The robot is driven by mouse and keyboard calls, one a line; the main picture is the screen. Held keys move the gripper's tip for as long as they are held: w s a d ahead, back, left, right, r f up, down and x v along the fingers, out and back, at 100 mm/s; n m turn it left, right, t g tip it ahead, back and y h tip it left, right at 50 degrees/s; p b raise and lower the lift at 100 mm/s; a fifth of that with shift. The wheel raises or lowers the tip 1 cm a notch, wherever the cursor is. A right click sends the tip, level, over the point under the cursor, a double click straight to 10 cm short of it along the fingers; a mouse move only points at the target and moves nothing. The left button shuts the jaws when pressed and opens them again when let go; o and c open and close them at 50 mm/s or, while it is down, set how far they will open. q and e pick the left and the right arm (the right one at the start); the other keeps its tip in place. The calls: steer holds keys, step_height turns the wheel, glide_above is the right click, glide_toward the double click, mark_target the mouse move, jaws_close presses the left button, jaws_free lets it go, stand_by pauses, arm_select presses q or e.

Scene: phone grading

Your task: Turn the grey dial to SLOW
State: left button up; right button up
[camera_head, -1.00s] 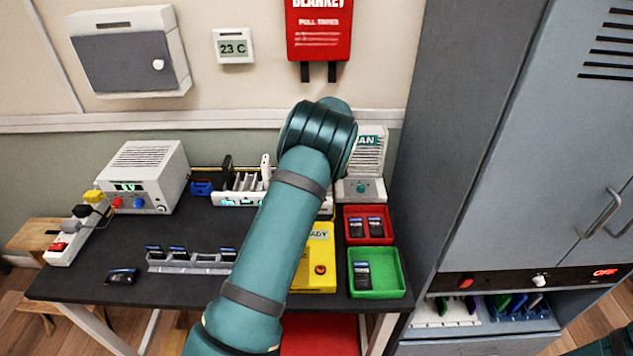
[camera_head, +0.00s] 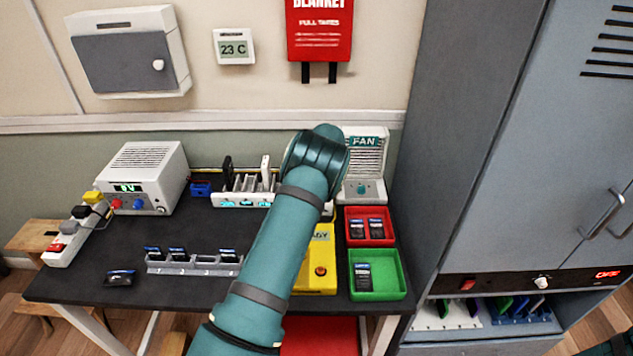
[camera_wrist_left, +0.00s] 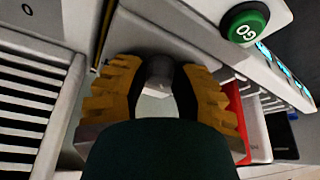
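The grey dial (camera_wrist_left: 160,70) shows in the left wrist view on a pale panel, beside a round green GO button (camera_wrist_left: 245,27). My left gripper (camera_wrist_left: 161,80) has its yellow-edged fingers on either side of the dial. I cannot tell if the fingers touch it. The dial's pointer and the SLOW mark are not readable. In the head view my left arm hides the dial and the gripper, over the right end of the white rack (camera_head: 240,201). My right gripper is not in view.
The fan (camera_head: 363,160) stands right of my arm, its slatted front close to the gripper. The yellow box (camera_head: 318,279), red tray (camera_head: 350,238) and green tray (camera_head: 378,293) are nearby. A power supply (camera_head: 150,165) stands left.

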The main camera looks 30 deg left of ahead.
arm_select(q)
jaws_close()
steer(key=shift+m, duration=0.3)
steer(key=m+b, duration=0.1)
steer(key=m, duration=0.1)
steer(key=m+t+h+b, duration=0.1)
steer(key=m, duration=0.1)
steer(key=shift+s+a+h, duration=0.1)
steer(key=shift+h, duration=0.2)
steer(key=shift+m+t+h+b, duration=0.4)
steer(key=shift+m+h+b, duration=0.35)
steer(key=shift+m, duration=1.35)
steer(key=o, duration=0.7)
jaws_free()
steer(key=shift+o, duration=0.2)
steer(key=shift+r, duration=0.1)
